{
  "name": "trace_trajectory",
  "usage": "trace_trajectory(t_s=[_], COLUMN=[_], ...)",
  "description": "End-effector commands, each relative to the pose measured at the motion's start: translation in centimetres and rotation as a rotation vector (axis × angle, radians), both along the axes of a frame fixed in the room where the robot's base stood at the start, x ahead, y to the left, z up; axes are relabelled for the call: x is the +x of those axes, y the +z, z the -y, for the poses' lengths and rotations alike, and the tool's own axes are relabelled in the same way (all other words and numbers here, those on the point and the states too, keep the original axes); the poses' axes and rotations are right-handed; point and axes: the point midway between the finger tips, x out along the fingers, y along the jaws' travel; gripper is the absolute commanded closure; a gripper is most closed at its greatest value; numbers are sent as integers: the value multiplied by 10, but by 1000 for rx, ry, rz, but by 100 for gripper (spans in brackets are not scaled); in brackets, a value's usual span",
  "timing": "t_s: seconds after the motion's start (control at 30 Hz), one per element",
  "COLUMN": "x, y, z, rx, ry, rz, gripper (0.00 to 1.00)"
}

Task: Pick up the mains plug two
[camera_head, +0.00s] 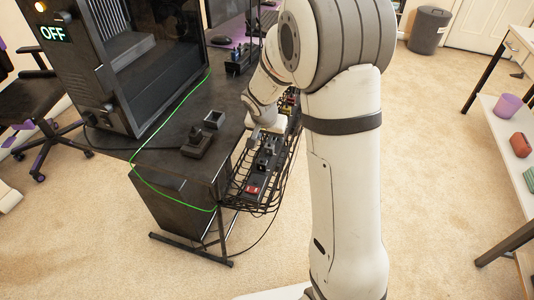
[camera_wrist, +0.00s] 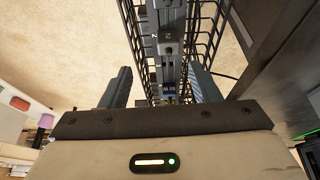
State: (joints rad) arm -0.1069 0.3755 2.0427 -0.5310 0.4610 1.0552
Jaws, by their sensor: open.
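A grey mains plug with a pale "2" (camera_wrist: 169,48) on it sits in a black power strip in the wire basket, in the wrist view. It lies in line with the gap between my fingers, beyond the fingertips. My gripper (camera_wrist: 160,70) is open, one finger on each side of the row of plugs, with nothing visibly held. In the head view, my gripper (camera_head: 262,131) is over the basket, partly hidden by my arm. The power strip (camera_head: 256,176) shows there with dark plugs and a red switch; I cannot read the plug numbers in that view.
The black wire basket (camera_head: 235,187) hangs at the side of the dark desk (camera_head: 225,140), and its walls are close to my fingers. A computer case (camera_head: 130,70), a green cable (camera_head: 145,182) and small dark boxes (camera_head: 197,143) are on the desk.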

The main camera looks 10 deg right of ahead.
Motion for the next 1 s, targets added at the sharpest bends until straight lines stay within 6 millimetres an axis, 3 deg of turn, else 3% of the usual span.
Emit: trace_trajectory(t_s=[0.03, 0.63, 1.0], x=[5, 35, 39], y=[-13, -80, -89], z=[-2, 5, 7], rx=[3, 7, 8], ry=[-6, -17, -14], rz=[3, 6, 9], gripper=[44, 44, 44])
